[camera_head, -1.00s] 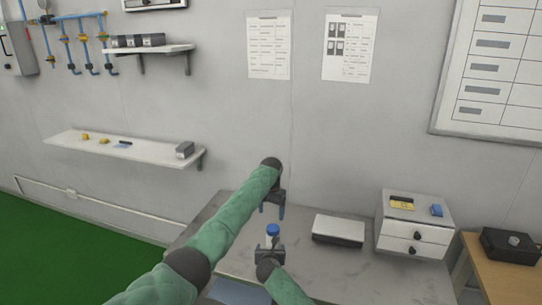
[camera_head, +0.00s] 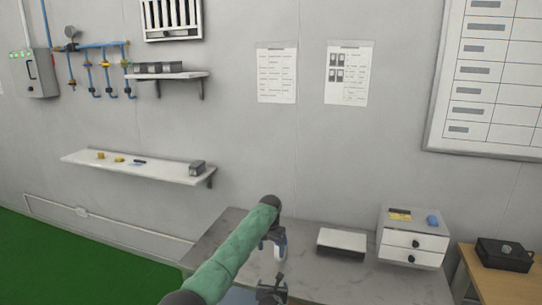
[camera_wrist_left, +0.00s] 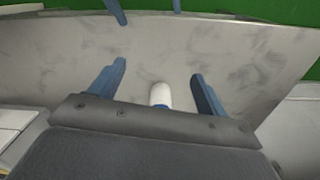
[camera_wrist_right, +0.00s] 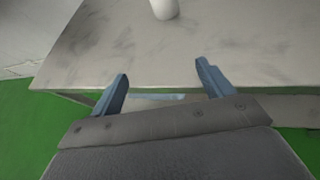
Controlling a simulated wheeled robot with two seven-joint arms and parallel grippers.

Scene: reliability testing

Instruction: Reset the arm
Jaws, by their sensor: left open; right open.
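My left gripper (camera_head: 273,249) is over the grey table (camera_head: 226,238), with its open fingers pointing down. A small white bottle (camera_head: 281,246) shows by its fingers. In the left wrist view the bottle (camera_wrist_left: 159,94), with a bit of blue at its near end, lies between the open fingers (camera_wrist_left: 158,70) with gaps on both sides. My right gripper (camera_head: 272,289) is open and empty, low in the head view, nearer me. In the right wrist view its fingers (camera_wrist_right: 163,72) are at the table's near edge, apart from the bottle (camera_wrist_right: 164,8).
A white flat box (camera_head: 342,240) and a white drawer unit (camera_head: 413,240) stand on the table to the right. A black box (camera_head: 504,254) is on a wooden table further right. Wall shelves (camera_head: 140,168) are at the left. Bare tabletop lies around the grippers.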

